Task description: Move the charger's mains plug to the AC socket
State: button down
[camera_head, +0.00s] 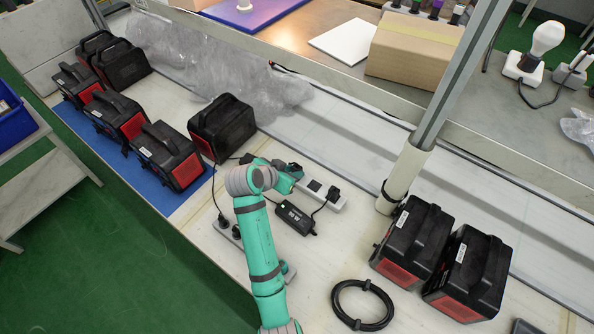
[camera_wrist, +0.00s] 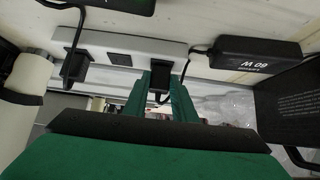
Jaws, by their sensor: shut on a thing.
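My gripper (camera_head: 292,172) is at the left end of the white socket strip (camera_head: 342,205). In the wrist view, my gripper (camera_wrist: 160,82) is shut on a black plug (camera_wrist: 158,98) at the strip (camera_wrist: 140,46). Whether the plug's pins are in a socket is hidden. A thin cable runs from the plug toward a black charger (camera_wrist: 255,52) marked 60 W, on the right in the wrist view. Beside the gripper, a socket (camera_wrist: 119,58) shows empty. Another black plug (camera_wrist: 73,65) sits in the strip's other end, also seen in the head view (camera_head: 333,193).
A second black charger (camera_head: 295,218) with a green light lies just nearer me than the strip. Another strip (camera_head: 228,230) with plugs lies left of my arm. A power station (camera_head: 222,127) stands behind left, two more (camera_head: 412,240) right. A coiled cable (camera_head: 362,304) lies in front.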

jog(key=shift+r, duration=0.25)
jog(key=shift+r, duration=1.75)
jog(key=shift+f, duration=0.1)
jog(key=shift+f, duration=1.85)
jog(key=shift+r, duration=0.1)
